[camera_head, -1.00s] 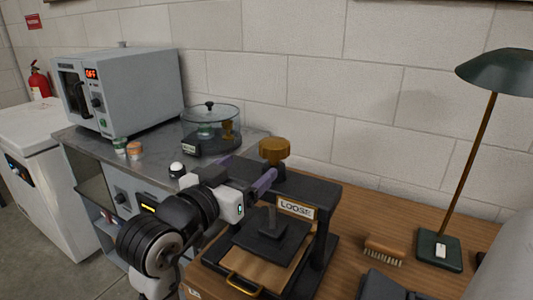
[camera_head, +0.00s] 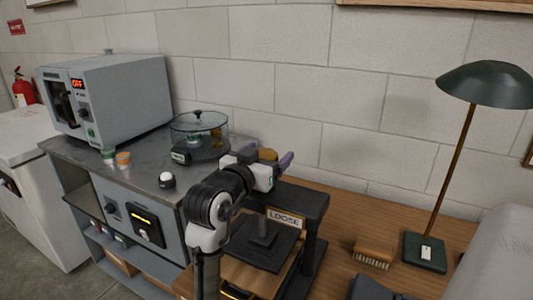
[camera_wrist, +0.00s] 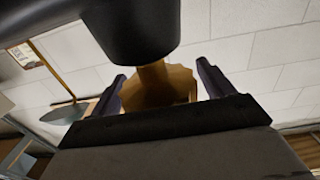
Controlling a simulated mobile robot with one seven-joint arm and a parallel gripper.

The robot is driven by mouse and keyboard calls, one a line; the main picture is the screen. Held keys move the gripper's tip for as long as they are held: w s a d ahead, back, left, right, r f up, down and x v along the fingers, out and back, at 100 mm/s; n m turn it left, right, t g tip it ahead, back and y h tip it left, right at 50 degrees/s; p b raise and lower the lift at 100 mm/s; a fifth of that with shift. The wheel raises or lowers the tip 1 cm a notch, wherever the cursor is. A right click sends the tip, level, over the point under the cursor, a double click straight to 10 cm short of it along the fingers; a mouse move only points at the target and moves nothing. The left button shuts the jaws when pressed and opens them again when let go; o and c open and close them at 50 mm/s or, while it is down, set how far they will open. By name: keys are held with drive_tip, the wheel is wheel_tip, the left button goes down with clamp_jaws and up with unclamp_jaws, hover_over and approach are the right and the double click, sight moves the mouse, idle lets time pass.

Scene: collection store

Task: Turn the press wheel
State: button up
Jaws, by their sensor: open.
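The press wheel (camera_head: 267,154) is a brass-coloured knob on top of the black press (camera_head: 306,200). A sign reading LOOSE (camera_head: 285,217) is on the press's crossbar. My gripper (camera_head: 270,157) is at the wheel's height, and its wrist hides part of the wheel. In the wrist view the wheel (camera_wrist: 158,88) shows as a scalloped disc between the two purple fingers (camera_wrist: 160,76). The jaws are open, with gaps on both sides, so they are around the wheel without gripping it. A dark plate (camera_head: 262,250) hangs below the crossbar.
A brush (camera_head: 374,251) and a green lamp (camera_head: 426,251) stand to the right on the wooden table.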

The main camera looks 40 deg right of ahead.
drive_tip(key=c, duration=1)
drive_tip(key=shift+o, duration=0.2)
drive_tip(key=shift+s+m+g+h, duration=0.1)
drive_tip(key=shift+m+g+h, duration=0.2)
drive_tip(key=shift+m+g, duration=0.3)
drive_tip(key=shift+g, duration=0.3)
drive_tip(key=o, duration=1)
drive_tip(key=shift+c, duration=0.2)
drive_tip(key=b+v, duration=0.3)
drive_tip(key=v, duration=1)
drive_tip(key=shift+s+a, duration=0.25)
drive_tip(key=shift+a, duration=0.1)
